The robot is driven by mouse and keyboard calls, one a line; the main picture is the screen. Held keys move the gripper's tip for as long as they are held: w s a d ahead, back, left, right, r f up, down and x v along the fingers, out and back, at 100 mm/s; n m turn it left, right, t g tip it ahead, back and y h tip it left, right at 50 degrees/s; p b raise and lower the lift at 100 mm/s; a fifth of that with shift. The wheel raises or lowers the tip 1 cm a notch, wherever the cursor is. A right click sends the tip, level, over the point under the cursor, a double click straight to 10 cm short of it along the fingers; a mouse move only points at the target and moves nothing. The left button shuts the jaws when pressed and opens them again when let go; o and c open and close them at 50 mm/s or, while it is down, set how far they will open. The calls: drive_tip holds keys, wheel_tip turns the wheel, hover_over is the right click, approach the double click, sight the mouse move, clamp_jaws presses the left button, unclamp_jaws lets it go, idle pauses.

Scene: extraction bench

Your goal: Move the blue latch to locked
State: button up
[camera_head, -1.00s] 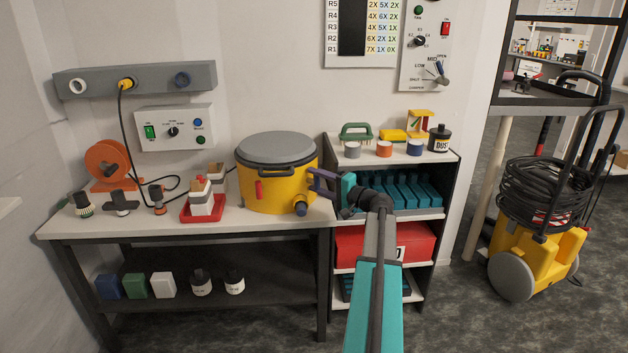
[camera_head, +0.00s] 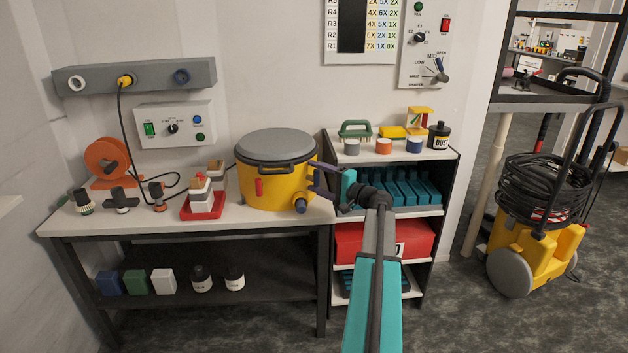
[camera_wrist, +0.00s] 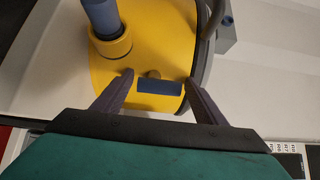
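The yellow drum (camera_head: 276,188) with a grey lid stands at the right end of the bench. In the wrist view the blue latch (camera_wrist: 160,87) is a short blue bar lying crosswise on the yellow drum wall (camera_wrist: 150,60). My gripper (camera_wrist: 159,79) is open, with one dark finger on each side of the latch. A small gap shows at the left finger; I cannot tell whether the right one touches. In the head view my gripper (camera_head: 317,178) is at the drum's right side, and the latch is not clearly visible there. A red latch (camera_head: 259,188) hangs on the drum's front.
A blue-ended port (camera_head: 300,206) juts from the drum near my gripper and also shows in the wrist view (camera_wrist: 101,15). A dark lid handle (camera_head: 288,169) is close by. A shelf unit (camera_head: 447,180) stands to the right. A red tray (camera_head: 203,212) sits left of the drum.

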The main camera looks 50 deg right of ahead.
drive_tip(key=s+d, duration=0.1)
drive_tip(key=s, duration=1.2)
drive_tip(key=shift+s, duration=0.4)
drive_tip(key=shift+d, duration=0.1)
